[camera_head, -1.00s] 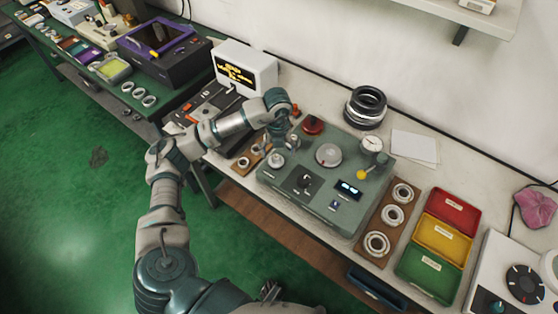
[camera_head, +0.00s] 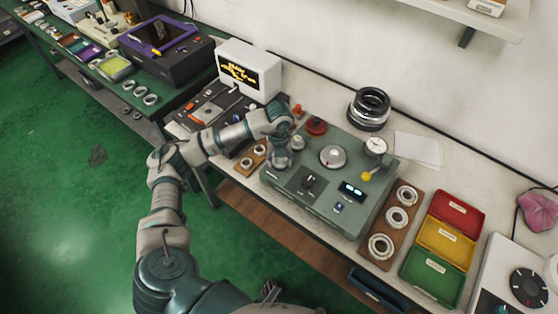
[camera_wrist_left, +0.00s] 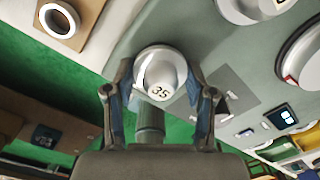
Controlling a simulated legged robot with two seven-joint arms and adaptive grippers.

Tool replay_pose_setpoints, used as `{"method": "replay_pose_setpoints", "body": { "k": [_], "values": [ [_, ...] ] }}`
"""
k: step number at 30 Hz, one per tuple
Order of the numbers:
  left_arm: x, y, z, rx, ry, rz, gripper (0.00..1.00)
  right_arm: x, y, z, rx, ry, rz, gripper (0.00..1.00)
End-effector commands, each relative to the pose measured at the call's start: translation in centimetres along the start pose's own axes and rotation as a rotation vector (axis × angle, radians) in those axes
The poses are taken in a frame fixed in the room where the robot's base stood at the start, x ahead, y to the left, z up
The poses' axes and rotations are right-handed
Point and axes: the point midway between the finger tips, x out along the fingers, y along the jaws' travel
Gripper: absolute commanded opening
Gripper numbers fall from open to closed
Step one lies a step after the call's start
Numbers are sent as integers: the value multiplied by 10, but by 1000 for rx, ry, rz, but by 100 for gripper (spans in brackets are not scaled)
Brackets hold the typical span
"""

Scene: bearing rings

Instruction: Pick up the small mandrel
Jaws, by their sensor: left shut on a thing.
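The small mandrel (camera_wrist_left: 160,72), a pale stepped metal piece marked 35, stands between my left fingers in the left wrist view. My left gripper (camera_wrist_left: 158,85) is shut on it, with one finger on each side. In the head view my left gripper (camera_head: 281,158) is low over the left end of the grey-green machine (camera_head: 325,205) and hides most of the mandrel. A second pale mandrel-like piece (camera_head: 298,143) stands just behind it. My right gripper does not show.
A ring board (camera_head: 407,181) and coloured bins (camera_head: 441,234) lie to the right. Black rings (camera_head: 369,106) are stacked behind.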

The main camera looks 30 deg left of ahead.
Motion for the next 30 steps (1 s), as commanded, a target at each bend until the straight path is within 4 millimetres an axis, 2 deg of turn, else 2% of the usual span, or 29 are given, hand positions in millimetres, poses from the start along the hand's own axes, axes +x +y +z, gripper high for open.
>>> {"method": "replay_pose_setpoints", "body": {
  "k": [6, 11, 19, 23, 30],
  "values": [
    [4, 5, 4, -15, -5, 17, 3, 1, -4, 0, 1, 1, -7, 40],
    [-2, 4, 3, -13, -5, 15, 3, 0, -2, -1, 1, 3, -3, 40],
    [-36, 3, 2, -10, -10, 9, 3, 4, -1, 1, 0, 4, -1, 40],
    [-37, 7, -23, -6, -7, 12, 3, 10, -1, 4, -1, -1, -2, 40],
    [-43, 14, -90, -2, -8, 13, 3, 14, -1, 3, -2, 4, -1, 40]
  ]
}}
